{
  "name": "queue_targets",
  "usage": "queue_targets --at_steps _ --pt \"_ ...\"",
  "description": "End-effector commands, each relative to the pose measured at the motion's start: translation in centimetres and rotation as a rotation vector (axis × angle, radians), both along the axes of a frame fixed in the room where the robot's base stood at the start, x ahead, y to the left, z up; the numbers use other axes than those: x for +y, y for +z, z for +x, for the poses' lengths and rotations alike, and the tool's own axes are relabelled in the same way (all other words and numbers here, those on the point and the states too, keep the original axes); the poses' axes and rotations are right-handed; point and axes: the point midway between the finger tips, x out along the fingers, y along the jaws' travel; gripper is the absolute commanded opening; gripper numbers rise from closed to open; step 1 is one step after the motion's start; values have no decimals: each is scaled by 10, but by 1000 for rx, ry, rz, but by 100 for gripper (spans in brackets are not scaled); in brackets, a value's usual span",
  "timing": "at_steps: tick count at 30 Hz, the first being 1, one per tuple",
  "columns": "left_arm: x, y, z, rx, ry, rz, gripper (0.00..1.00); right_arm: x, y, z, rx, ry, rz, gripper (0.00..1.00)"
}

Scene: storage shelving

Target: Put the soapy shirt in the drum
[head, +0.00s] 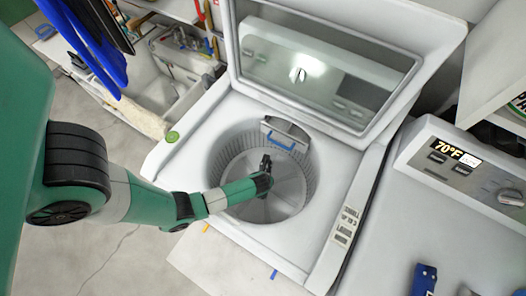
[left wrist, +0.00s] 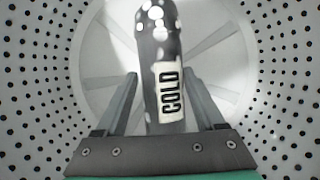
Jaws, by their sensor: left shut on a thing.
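The soapy shirt (left wrist: 160,55) is a narrow dark grey bundle with white foam spots and a pale label reading COLD. In the left wrist view it stands between the fingers of my left gripper (left wrist: 160,85), which is shut on it. In the head view my left gripper (head: 264,178) reaches down through the round opening into the washer's drum (head: 225,155). The drum's perforated wall (left wrist: 275,90) surrounds the gripper in the wrist view, with the pale finned bottom beyond. In the head view the shirt is mostly hidden by the gripper. My right gripper is not in view.
The washer's lid (head: 320,65) stands open behind the drum. A blue-edged metal part (head: 285,135) sits at the drum's back rim. A control panel reading 70°F (head: 455,165) is on the right, with a blue object (head: 424,279) below it. A sink (head: 165,92) is at upper left.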

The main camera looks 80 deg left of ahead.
Motion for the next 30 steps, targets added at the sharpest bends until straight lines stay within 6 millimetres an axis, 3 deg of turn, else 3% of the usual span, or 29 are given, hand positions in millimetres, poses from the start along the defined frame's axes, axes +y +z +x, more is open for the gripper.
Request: queue_targets --at_steps 2,9,30 --pt "0 -2 0 -1 0 1 0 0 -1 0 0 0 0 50" --pt "0 -40 0 0 -1 0 0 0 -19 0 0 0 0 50" --pt "0 -53 0 -1 0 1 0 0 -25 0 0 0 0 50"
